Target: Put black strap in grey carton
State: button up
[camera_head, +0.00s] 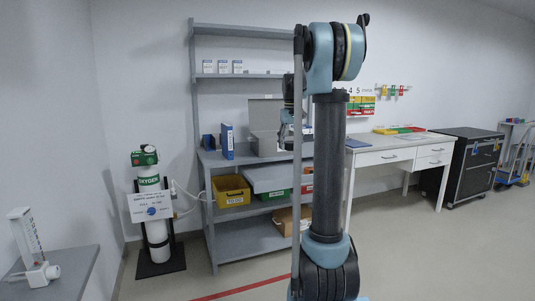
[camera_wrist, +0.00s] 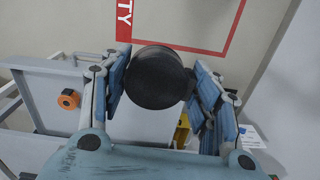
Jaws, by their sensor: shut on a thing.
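My gripper (camera_wrist: 160,86) is shut on the black strap (camera_wrist: 154,78), which shows in the wrist view as a dark round roll between the blue finger pads. A grey carton (camera_head: 266,110) with its flap raised stands on the workbench in the head view, partly hidden by my arm. In the head view my wrist is near the carton's right side, largely behind my arm, and the strap cannot be made out there. The wrist view shows floor beyond the strap.
A blue binder (camera_head: 227,141) stands left of the carton on the grey bench (camera_head: 222,158). A yellow bin (camera_head: 231,191) sits on the shelf below. An oxygen cylinder (camera_head: 149,190) stands at left. An orange roll (camera_wrist: 68,99) lies on a grey surface in the wrist view.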

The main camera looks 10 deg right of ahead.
aim_at(279, 153)
jog(key=z, duration=0.05)
jog(key=i, duration=1.75)
jog(key=z, duration=0.05)
